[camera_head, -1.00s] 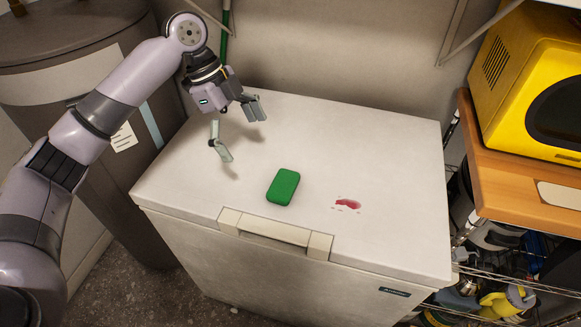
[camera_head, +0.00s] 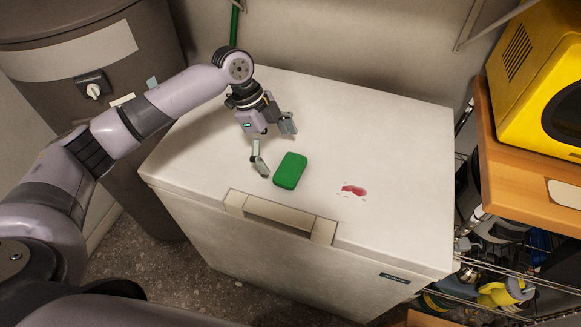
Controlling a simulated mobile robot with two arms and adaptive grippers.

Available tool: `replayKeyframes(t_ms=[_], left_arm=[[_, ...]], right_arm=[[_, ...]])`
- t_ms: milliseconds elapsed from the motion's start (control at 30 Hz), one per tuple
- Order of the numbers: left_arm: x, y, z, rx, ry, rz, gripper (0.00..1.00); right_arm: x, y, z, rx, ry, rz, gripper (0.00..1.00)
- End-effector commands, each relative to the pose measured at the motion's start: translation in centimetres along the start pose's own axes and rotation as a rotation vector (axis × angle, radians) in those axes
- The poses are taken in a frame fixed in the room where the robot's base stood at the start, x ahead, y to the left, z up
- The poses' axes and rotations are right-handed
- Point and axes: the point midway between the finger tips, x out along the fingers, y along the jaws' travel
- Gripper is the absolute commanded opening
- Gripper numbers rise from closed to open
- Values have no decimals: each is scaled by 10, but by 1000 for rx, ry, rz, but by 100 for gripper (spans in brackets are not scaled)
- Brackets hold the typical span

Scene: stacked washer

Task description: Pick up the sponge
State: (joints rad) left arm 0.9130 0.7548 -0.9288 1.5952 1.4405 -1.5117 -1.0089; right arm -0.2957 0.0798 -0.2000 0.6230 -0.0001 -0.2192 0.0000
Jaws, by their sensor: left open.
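The green sponge (camera_head: 290,171) lies flat on the white lid of the chest freezer (camera_head: 400,140), behind its front handle. My left gripper (camera_head: 275,147) is open and empty just behind and to the left of the sponge. One finger is close to the sponge's left edge and the other is farther back; whether either finger touches it I cannot tell. My right gripper is not in view.
A red stain (camera_head: 353,190) is on the lid to the right of the sponge. A wooden shelf (camera_head: 520,180) with a yellow microwave (camera_head: 525,60) stands at the right. A dark grey cylinder (camera_head: 120,130) stands at the left. The lid's right side is clear.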

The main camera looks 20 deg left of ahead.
Motion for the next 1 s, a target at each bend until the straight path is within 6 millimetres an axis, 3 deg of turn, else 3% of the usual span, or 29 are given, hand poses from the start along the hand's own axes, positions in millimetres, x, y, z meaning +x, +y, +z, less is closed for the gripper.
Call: replayKeyframes(t_ms=[233, 400, 667, 1000], left_arm=[[29, 2, -13, 0, 2, 4, 100], [49, 1, -10, -1, 0, 2, 100], [52, 1, -10, 0, 0, 1, 100], [51, 1, -10, -1, 0, 1, 77]], right_arm=[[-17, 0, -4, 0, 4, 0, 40], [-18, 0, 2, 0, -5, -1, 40], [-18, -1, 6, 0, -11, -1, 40], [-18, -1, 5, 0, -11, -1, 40]])
